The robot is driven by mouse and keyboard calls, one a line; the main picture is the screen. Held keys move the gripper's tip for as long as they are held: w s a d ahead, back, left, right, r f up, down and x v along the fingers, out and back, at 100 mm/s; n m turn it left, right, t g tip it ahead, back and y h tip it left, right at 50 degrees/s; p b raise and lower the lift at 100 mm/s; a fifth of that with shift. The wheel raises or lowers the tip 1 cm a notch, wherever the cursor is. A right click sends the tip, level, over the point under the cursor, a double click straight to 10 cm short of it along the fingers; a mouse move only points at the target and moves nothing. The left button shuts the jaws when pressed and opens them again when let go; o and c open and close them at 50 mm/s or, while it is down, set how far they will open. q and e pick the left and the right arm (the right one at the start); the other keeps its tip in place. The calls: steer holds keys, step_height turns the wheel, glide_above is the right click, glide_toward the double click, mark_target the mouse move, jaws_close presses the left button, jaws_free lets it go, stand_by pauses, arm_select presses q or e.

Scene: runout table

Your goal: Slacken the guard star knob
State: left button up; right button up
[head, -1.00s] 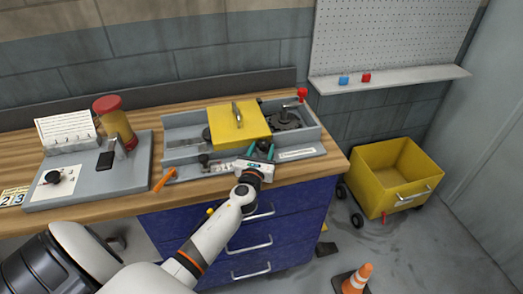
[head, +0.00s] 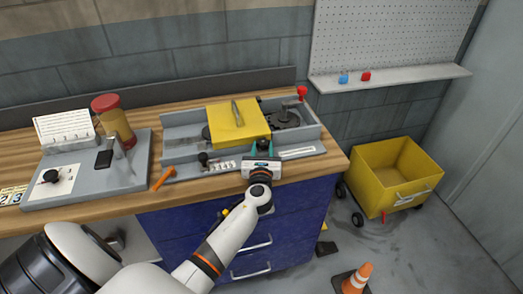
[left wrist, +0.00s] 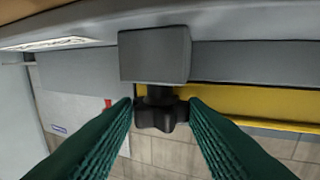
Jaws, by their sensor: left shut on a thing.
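The black star knob (left wrist: 154,118) shows in the left wrist view on a short stem under a grey block (left wrist: 155,55). My left gripper (left wrist: 161,106) has its dark green fingers on both sides of the knob and is shut on it. In the head view my left gripper (head: 263,150) is at the front edge of the grey machine (head: 178,150), just in front of the yellow guard (head: 226,122). The knob is hidden there by the gripper. My right gripper is not in view.
A grey panel (head: 130,178) with a red-lidded jar (head: 108,104) is on the left. A yellow cart (head: 382,190) stands on the floor.

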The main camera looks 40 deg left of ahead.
arm_select(q)
steer(key=n+g+y+b, duration=0.2)
steer(key=n+g+y, duration=0.1)
steer(key=w+d+n+g+y, duration=0.1)
steer(key=y, duration=0.1)
steer(key=shift+f+n+g+b, duration=0.15)
steer(key=shift+n+g+b, duration=0.15)
steer(key=shift+g+b, duration=0.1)
steer(key=n+g+y+b, duration=0.1)
steer(key=n+g+b, duration=0.1)
steer(key=n+g+y+b, duration=0.1)
steer(key=g+b, duration=0.1)
steer(key=g, duration=0.1)
steer(key=w+n+g+y+b, duration=0.1)
steer(key=n+g+b, duration=0.1)
steer(key=g, duration=0.1)
steer(key=shift+d+n, duration=0.2)
steer(key=shift+n, duration=0.1)
steer(key=shift+w+n+g+b, duration=0.15)
steer(key=shift+n+g+b, duration=0.7)
steer(key=shift+g, duration=0.55)
steer(key=o, duration=0.7)
steer(key=d+b, duration=0.2)
steer(key=d, duration=1)
steer(key=shift+w+b, duration=0.15)
steer(key=shift+b, duration=0.15)
